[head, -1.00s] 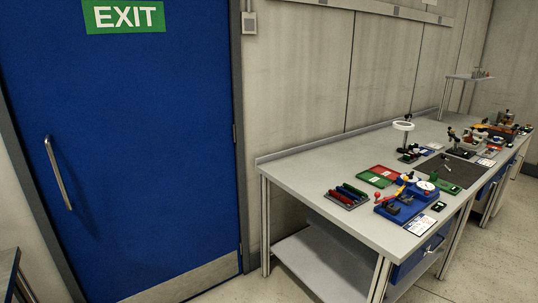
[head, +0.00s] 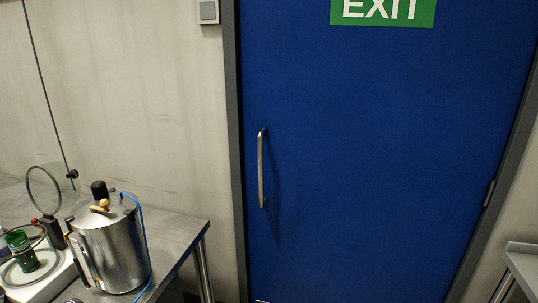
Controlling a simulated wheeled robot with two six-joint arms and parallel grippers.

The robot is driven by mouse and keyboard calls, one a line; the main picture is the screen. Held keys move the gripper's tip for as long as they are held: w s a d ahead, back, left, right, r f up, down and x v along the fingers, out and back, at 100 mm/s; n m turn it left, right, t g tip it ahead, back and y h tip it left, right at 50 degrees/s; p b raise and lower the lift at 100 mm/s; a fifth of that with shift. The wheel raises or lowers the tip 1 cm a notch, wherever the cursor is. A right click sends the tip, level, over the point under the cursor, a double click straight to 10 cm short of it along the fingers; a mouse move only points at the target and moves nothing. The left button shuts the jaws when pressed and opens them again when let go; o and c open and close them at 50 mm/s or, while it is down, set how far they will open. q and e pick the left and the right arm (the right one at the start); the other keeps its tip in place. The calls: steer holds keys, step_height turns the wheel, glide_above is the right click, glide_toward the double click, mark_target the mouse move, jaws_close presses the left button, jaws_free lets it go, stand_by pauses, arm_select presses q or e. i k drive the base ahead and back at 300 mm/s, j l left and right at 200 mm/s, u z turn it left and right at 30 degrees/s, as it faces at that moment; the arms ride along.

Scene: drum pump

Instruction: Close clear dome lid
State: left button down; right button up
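An upright grey ring (head: 43,189) with a see-through middle stands at the left edge of the head view. It may be the rim of the clear dome lid tilted open, but I cannot tell for sure. Below it is a white base (head: 42,289) with a round plate, cut off by the picture's left and bottom edges. A dark green jar (head: 22,252) stands on the plate. Neither of my grippers is in view.
A steel pot (head: 112,252) with a black knob and a blue tube stands right of the white base on a grey bench (head: 182,232). A blue exit door (head: 370,160) fills the middle and right. Another bench corner (head: 524,262) shows at the right edge.

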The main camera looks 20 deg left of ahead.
mark_target(60, 185)
steer(key=i+u, duration=0.25)
steer(key=u, duration=0.2)
steer(key=i+l+u, duration=0.15)
steer(key=u, duration=0.35)
steer(key=i+l+u, duration=0.3)
steer(key=u, duration=0.15)
steer(key=i+l+u, duration=0.2)
steer(key=u, duration=0.3)
steer(key=i+l+u, duration=0.3)
steer(key=l+u, duration=0.3)
steer(key=i+l+u, duration=0.15)
steer(key=l+u, duration=0.15)
steer(key=l, duration=0.2)
steer(key=l+u, duration=0.25)
steer(key=l, duration=0.15)
steer(key=k+z, duration=0.35)
steer(key=k+l+z, duration=0.15)
steer(key=k+z, duration=0.2)
steer(key=k+l+z, duration=0.35)
steer(key=j, duration=0.1)
